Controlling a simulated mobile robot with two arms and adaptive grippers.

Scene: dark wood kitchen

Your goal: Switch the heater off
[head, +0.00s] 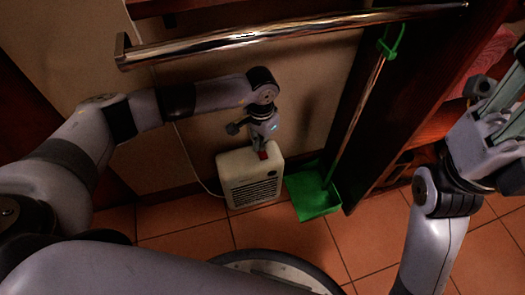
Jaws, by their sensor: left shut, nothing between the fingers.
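The heater (251,190) is a small cream box with a dark front grille. It stands upright on the floor against the wall, near the middle of the head view. A red switch (263,155) shows on its top. My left gripper (261,149) points down at the heater's top, shut and empty, with its fingertips right at the red switch. I cannot tell whether they touch it, and they hide part of it. My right gripper (497,112) is raised at the right edge, partly cut off, away from the heater; its fingers are unclear.
A green dustpan (313,194) with a long handle stands right of the heater, beside a dark wood cabinet (350,120). A metal rail (290,34) crosses above my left arm. A white cord (196,167) runs down the wall to the heater. Tiled floor (290,232) in front is clear.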

